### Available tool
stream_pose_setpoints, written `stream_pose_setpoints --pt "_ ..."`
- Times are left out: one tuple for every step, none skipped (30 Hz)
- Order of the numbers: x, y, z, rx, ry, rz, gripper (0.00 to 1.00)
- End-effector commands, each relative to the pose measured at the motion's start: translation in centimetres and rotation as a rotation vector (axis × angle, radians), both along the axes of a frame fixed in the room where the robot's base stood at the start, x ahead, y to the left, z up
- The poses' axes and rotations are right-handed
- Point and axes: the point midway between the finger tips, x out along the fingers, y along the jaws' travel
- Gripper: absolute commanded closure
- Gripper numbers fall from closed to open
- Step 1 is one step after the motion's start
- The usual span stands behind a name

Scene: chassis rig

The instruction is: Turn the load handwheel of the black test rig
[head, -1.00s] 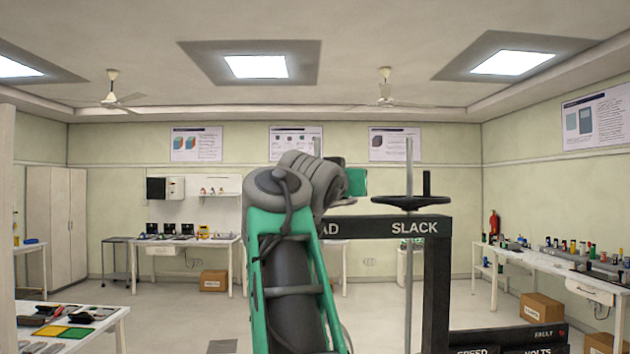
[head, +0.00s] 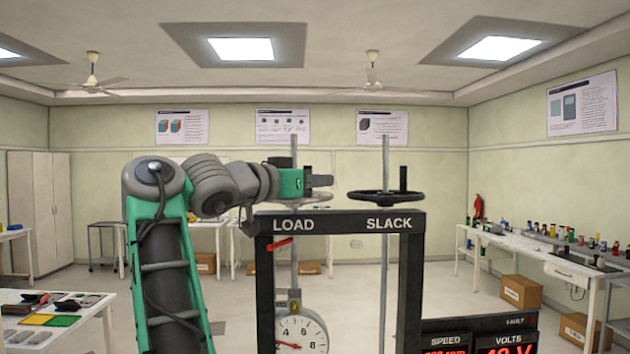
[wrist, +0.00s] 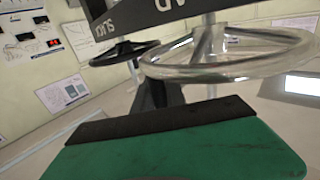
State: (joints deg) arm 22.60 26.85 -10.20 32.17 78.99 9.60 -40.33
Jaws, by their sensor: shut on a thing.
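The load handwheel (head: 316,200) is a silver wheel on a vertical screw at the left end of the black test rig (head: 340,222), above the word LOAD. My gripper (head: 322,181) lies level at its right rim and is shut. The part of the wheel between the jaws is hidden by the fingers. In the wrist view, the silver wheel (wrist: 205,74) fills the upper right, just beyond my dark finger pad (wrist: 150,122). The black slack handwheel (head: 385,197), with an upright handle, stands to the right; it also shows in the wrist view (wrist: 125,52).
A round dial gauge (head: 300,333) hangs below the load side. SPEED and VOLTS displays (head: 478,340) stand at the lower right. Benches (head: 70,310) stand left and right (head: 540,258). Open floor lies behind the rig.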

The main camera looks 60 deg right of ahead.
Motion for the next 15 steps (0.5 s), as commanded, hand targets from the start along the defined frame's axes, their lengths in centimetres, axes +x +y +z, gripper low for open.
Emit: stream_pose_setpoints --pt "0.04 0.04 0.27 -0.005 -0.001 0.002 1.0" --pt "0.03 0.06 0.28 -0.005 -0.002 0.001 1.0" --pt "0.01 0.06 0.3 -0.006 -0.002 0.0 1.0" --pt "0.0 0.07 0.31 -0.006 -0.002 0.0 1.0" --pt "0.0 0.07 0.32 -0.006 -0.002 0.0 1.0" --pt "0.0 0.07 0.33 -0.006 -0.002 0.001 1.0" --pt "0.0 0.07 0.33 -0.006 -0.002 0.001 1.0" --pt "0.0 0.07 0.34 -0.006 -0.002 0.001 1.0" --pt "0.0 0.08 0.34 -0.006 -0.002 0.001 1.0" --pt "0.01 0.08 0.35 -0.006 -0.002 0.001 1.0" --pt "0.01 0.08 0.35 -0.007 -0.002 0.001 1.0" --pt "0.01 0.08 0.36 -0.007 -0.002 0.001 0.82" --pt "0.0 0.08 0.35 -0.006 -0.003 0.001 0.8" --pt "0.0 0.07 0.33 -0.006 -0.002 0.001 0.77" --pt "0.0 0.06 0.3 -0.005 -0.002 0.001 0.74"
